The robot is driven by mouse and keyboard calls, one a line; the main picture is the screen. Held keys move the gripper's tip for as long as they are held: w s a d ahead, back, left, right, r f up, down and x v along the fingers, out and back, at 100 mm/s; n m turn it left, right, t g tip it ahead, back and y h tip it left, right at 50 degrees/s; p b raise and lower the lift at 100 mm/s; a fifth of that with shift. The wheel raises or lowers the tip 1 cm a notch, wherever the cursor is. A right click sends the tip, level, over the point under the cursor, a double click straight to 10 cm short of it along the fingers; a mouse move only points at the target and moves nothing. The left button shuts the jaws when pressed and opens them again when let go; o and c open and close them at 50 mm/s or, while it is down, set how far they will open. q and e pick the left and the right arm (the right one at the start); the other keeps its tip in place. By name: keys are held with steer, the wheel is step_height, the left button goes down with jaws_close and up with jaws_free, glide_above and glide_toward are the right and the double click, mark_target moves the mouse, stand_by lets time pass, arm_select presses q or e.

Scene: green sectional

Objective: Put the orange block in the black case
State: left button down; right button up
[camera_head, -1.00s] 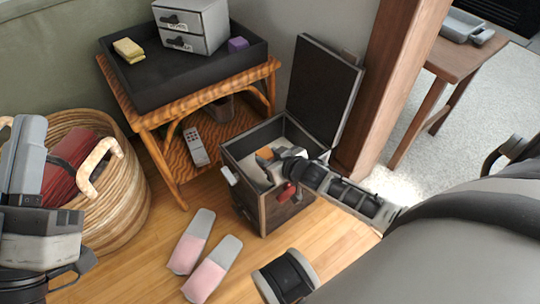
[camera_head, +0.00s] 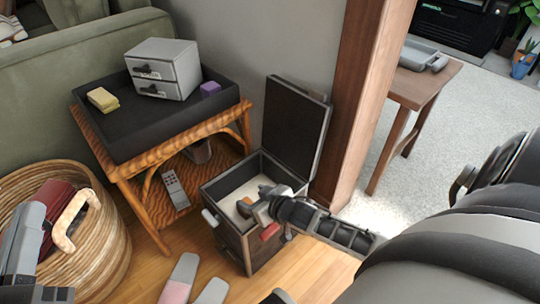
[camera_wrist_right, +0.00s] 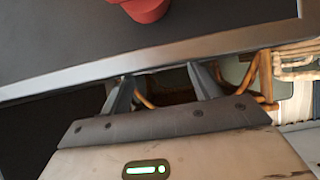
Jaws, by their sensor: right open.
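The black case (camera_head: 236,249) stands open on the floor, its dark lid (camera_head: 297,128) raised at the back. Its inside is pale. My right gripper (camera_head: 246,208) is over the case's opening, tilted, and hides part of the inside. In the right wrist view its two fingers (camera_wrist_right: 163,86) are spread with nothing between them. A small orange-brown patch, perhaps the orange block (camera_head: 265,189), shows just behind the gripper inside the case; most of it is hidden. My left gripper (camera_head: 26,238) is partly in view at the left edge, in front of the basket; its jaws cannot be made out.
A wicker table (camera_head: 190,134) with a black tray (camera_head: 135,145) holding a grey drawer unit (camera_head: 165,70), a yellow block (camera_head: 102,99) and a purple block (camera_head: 210,88) stands behind. A wicker basket (camera_head: 104,250) is left, slippers (camera_head: 180,279) in front, a wooden post (camera_head: 352,110) right.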

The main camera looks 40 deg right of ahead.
steer(key=p+v, duration=0.3)
steer(key=v, duration=0.5)
steer(key=shift+s+r, duration=0.15)
steer(key=shift+r, duration=0.15)
arm_select(q)
step_height(320, 180, down, 6)
steer(key=s+n+g+y, duration=0.2)
steer(key=n+g, duration=0.1)
steer(key=g, duration=0.1)
steer(key=shift+s+d+p, duration=0.2)
steer(key=shift+d+p, duration=0.1)
steer(key=shift+p, duration=0.05)
arm_select(e)
steer(key=shift+s+r, duration=0.1)
steer(key=shift+s, duration=0.35)
arm_select(q)
steer(key=shift+r, duration=0.1)
